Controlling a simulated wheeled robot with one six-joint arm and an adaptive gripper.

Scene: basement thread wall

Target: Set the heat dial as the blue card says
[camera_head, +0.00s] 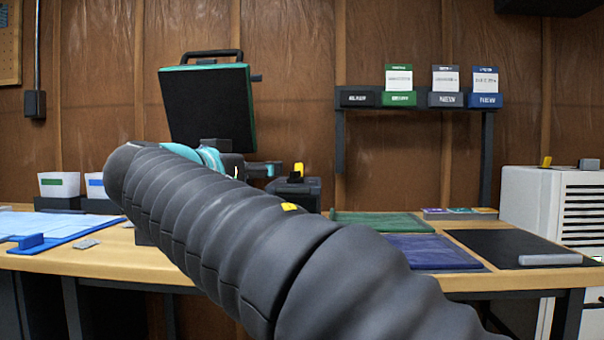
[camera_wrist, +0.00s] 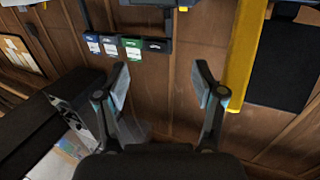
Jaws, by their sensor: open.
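The blue card (camera_head: 485,80) stands in the blue holder (camera_head: 486,100) at the right end of the wall rack; its print is too small to read. It also shows upside down in the wrist view (camera_wrist: 93,46). I cannot pick out the heat dial for sure. A press-like machine with a raised black and teal plate (camera_head: 208,103) stands behind my arm, its lower part largely hidden. My gripper (camera_wrist: 160,86) is open and empty in the wrist view, with the wood wall beyond; my arm hides it in the head view.
A green card (camera_head: 398,78) and a grey card (camera_head: 445,78) stand beside the blue one. The bench holds a green mat (camera_head: 380,221), a blue mat (camera_head: 432,252) and a black mat (camera_head: 500,246). A yellow bar (camera_wrist: 243,55) is close right of my gripper.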

